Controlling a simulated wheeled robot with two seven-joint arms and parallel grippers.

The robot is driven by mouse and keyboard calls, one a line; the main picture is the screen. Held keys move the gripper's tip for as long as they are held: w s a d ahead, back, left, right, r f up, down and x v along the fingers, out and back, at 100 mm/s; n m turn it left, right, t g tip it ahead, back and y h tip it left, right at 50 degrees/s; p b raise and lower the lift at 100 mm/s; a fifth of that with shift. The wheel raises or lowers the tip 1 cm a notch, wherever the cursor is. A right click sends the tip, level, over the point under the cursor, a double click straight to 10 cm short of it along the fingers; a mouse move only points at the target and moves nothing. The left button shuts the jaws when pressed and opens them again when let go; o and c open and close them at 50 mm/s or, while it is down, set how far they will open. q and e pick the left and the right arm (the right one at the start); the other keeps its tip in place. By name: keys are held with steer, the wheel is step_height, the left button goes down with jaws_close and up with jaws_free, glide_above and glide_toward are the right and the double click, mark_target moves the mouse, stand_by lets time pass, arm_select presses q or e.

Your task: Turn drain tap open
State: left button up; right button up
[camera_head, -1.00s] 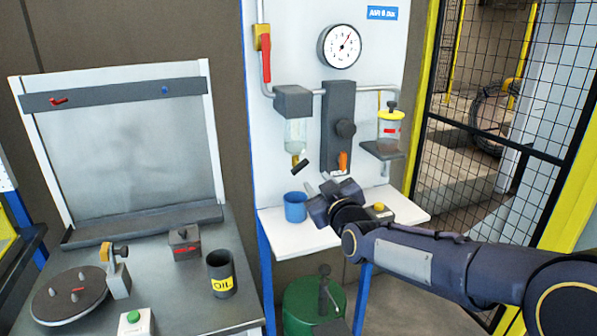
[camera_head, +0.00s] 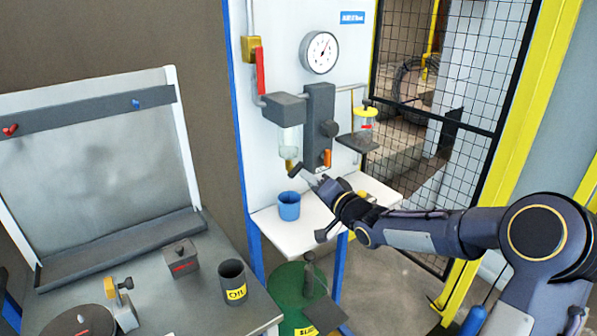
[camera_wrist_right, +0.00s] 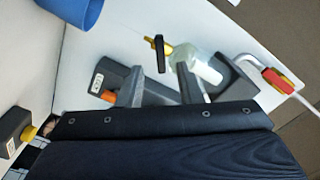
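The drain tap (camera_head: 289,165) is a small brass fitting with a black lever, under the clear bowl (camera_head: 289,142) of the filter unit on the white panel. In the right wrist view the brass tap (camera_wrist_right: 177,46) and its black lever (camera_wrist_right: 160,53) lie just beyond my fingertips. My right gripper (camera_head: 314,177) is close to the tap, below and right of it in the head view. In the right wrist view its two fingers (camera_wrist_right: 159,84) are apart, with nothing held between them. I cannot tell whether a finger touches the lever. My left gripper is not in view.
A blue cup (camera_head: 289,207) stands on the white shelf (camera_head: 278,233) below the tap. The dark regulator block (camera_head: 319,117), orange part (camera_head: 327,158) and lubricator (camera_head: 364,126) are right of the bowl. A red valve handle (camera_head: 260,72) is upper left. A workbench stands at left.

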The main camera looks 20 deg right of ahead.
mark_target(298, 171)
steer(key=shift+p+x, duration=0.45)
steer(key=shift+x, duration=1.8)
jaws_close()
